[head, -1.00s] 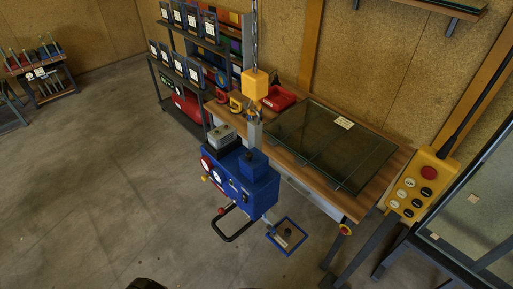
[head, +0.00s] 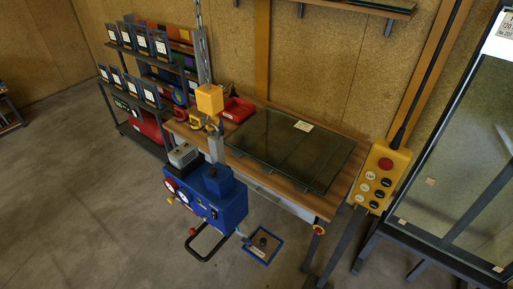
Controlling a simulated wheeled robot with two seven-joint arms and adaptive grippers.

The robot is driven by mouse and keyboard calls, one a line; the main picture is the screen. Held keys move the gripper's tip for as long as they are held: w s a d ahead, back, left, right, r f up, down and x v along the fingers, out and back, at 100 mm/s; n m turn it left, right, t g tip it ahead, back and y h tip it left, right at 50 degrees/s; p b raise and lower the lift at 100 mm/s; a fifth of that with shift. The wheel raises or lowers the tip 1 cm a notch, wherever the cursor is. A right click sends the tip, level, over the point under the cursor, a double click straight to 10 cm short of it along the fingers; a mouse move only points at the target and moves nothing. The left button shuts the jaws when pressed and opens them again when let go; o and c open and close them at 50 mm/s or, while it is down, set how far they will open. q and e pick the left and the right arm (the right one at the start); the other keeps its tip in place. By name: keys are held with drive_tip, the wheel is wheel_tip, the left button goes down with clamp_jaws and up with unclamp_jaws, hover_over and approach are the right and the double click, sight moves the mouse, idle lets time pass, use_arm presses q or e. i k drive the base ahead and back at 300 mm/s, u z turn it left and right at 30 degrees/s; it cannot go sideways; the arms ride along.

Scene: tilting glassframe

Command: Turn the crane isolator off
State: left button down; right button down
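A small red and yellow rotary knob (head: 319,229) sits at the front right corner of the wooden workbench (head: 318,208); it looks like an isolator switch, but its setting is too small to read. A yellow crane pendant (head: 381,178) with a red button and several black and white buttons hangs right of the bench. A yellow hook block (head: 209,99) hangs on a chain above a blue vacuum lifter (head: 232,208) with two round gauges. Neither of my grippers shows in this view.
A dark glass pane (head: 290,148) lies on the bench. A blue-framed suction pad (head: 262,246) hangs low beside the lifter. A dark metal frame holding glass (head: 450,150) stands at the right. The concrete floor at the left is open.

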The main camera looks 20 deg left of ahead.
sight(317, 230)
drive_tip(key=k, duration=1.3)
drive_tip(key=u, duration=0.9)
drive_tip(key=i, duration=1.35)
drive_tip(key=z, duration=0.4)
